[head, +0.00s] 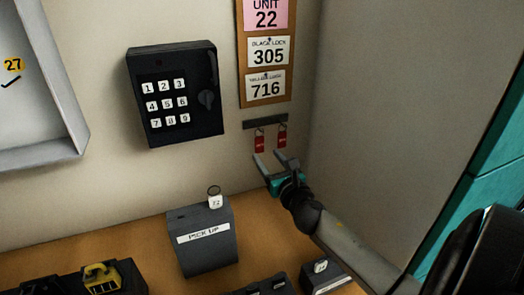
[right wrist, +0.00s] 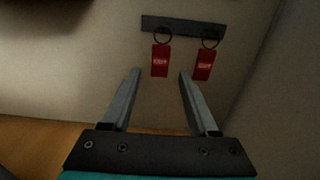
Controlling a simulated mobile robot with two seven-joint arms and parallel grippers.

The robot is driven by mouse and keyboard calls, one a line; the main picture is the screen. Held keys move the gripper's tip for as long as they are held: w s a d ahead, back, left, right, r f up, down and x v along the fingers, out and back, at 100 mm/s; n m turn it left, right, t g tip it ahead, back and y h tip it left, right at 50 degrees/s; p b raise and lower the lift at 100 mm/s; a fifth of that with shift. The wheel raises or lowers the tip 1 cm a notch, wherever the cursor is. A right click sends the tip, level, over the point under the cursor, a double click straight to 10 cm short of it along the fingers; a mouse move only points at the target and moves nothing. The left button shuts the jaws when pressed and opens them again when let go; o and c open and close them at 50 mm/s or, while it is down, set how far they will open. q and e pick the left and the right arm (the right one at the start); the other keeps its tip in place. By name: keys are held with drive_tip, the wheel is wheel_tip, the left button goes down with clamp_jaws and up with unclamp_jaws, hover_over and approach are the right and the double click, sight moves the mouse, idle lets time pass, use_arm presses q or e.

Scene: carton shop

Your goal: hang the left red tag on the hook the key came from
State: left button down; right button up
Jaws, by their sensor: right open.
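Two red tags hang by dark rings from a dark rail (head: 265,122) on the wall. The left red tag (head: 259,144) is also in the right wrist view (right wrist: 161,61), ahead of the gap between my fingers. The right red tag (head: 282,138) hangs beside it and shows in the right wrist view (right wrist: 204,65), near the tip of the right finger. My right gripper (head: 274,159) is open and empty, just below the tags. A hook (head: 11,82) shows under the yellow number 27 in the cabinet at left, with no key visible on it. My left gripper is not in view.
A black keypad box (head: 173,95) is on the wall. A grey PICK UP box (head: 204,257) with a key tagged 72 (head: 215,200) stands on the wooden counter (head: 150,240). A yellow padlock (head: 101,276) lies at the front left. A side wall rises right of the tags.

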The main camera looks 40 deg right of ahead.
sight(260, 146)
drive_tip(key=x, duration=0.3)
drive_tip(key=shift+w+d, duration=0.1)
drive_tip(key=shift+b+x, duration=0.3)
drive_tip(key=shift+x, duration=0.75)
drive_tip(key=shift+w, duration=0.1)
drive_tip(key=c, duration=0.9)
drive_tip(key=shift+r+p, duration=0.25)
drive_tip(key=shift+p, duration=0.05)
drive_tip(key=shift+s+r+p, duration=0.2)
drive_tip(key=shift+r+p, duration=0.1)
drive_tip(key=shift+p, duration=0.1)
drive_tip(key=shift+s, duration=0.15)
